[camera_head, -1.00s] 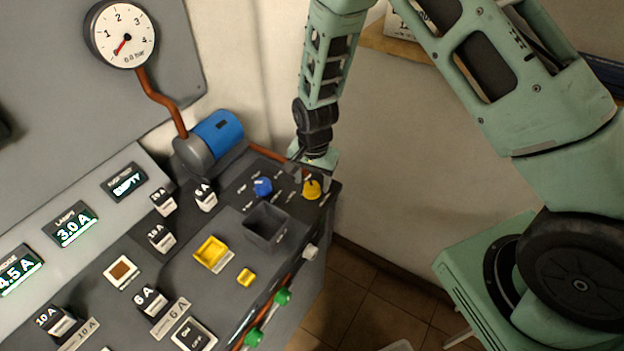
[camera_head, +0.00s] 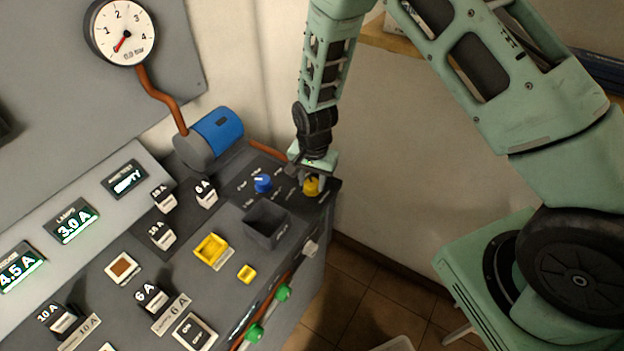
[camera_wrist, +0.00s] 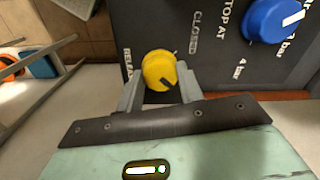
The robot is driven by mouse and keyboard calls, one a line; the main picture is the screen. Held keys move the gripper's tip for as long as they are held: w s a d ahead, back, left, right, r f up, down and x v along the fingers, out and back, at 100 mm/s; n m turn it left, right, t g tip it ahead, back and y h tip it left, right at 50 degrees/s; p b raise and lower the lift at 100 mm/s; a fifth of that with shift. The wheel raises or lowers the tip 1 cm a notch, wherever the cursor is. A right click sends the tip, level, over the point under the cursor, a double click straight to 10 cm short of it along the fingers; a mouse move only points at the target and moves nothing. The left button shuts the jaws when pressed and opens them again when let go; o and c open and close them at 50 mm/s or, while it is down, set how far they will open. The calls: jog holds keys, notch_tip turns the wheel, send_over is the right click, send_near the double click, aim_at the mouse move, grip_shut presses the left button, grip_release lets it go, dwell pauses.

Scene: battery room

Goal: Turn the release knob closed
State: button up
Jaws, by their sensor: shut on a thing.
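The yellow release knob (camera_head: 311,185) is at the far right corner of the dark panel. In the wrist view the knob (camera_wrist: 159,70) sits between the two fingers of my gripper (camera_wrist: 158,88), which is shut on it. A dark pointer mark shows on the knob's lower right face. The printed word "CLOSED" stands up and to the right of the knob, and a partly hidden label starting "RELEA" is at its left. In the head view my gripper (camera_head: 312,178) reaches down onto the knob from above and hides part of it.
A blue knob (camera_head: 263,183) stands left of the yellow one and also shows in the wrist view (camera_wrist: 274,20). A dark open bin (camera_head: 266,222) is in front. A blue-ended cylinder (camera_head: 217,132) lies behind. The gauge (camera_head: 122,32) needle points low, near 0.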

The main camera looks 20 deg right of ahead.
jog(key=n+b, duration=0.2)
jog(key=n, duration=0.2)
jog(key=n+b, duration=0.1)
jog(key=n, duration=0.3)
jog(key=shift+n, duration=0.4)
jog(key=n+b, duration=0.1)
jog(key=n, duration=0.3)
jog(key=shift+w, duration=0.1)
jog(key=n, duration=0.4)
jog(key=shift+n, duration=0.3)
jog(key=o, duration=1)
jog(key=shift+r, duration=0.1)
